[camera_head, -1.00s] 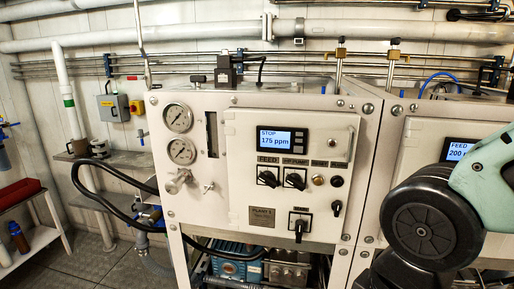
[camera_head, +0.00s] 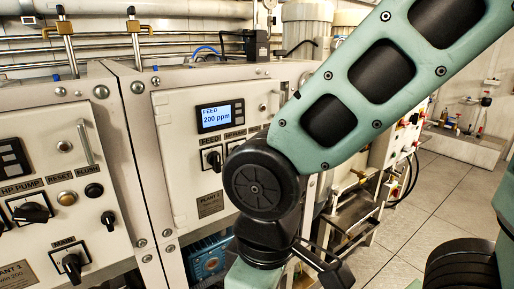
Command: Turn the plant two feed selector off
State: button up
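The plant two panel (camera_head: 175,140) is in the middle of the head view. Its display (camera_head: 220,116) reads FEED and 200 ppm. The plant two feed selector (camera_head: 213,158) is a black rotary knob on a white plate under the FEED label. Its exact pointer angle is too small to tell. My arm's dark round joint stands just right of the selector in the picture and covers the lower right of the panel.
The plant one panel (camera_head: 62,150) is at the left, with its HP pump knob (camera_head: 32,212), main switch (camera_head: 71,264) and flush knob (camera_head: 108,220). The plant two HP pump knob is partly behind my arm. Open tiled floor (camera_head: 425,215) lies to the right.

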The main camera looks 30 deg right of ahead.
aim_at(214, 158)
jog(key=k+j+z, duration=0.25)
jog(key=j+z, duration=0.2)
jog(key=k+j+z, duration=0.25)
jog(key=z, duration=0.2)
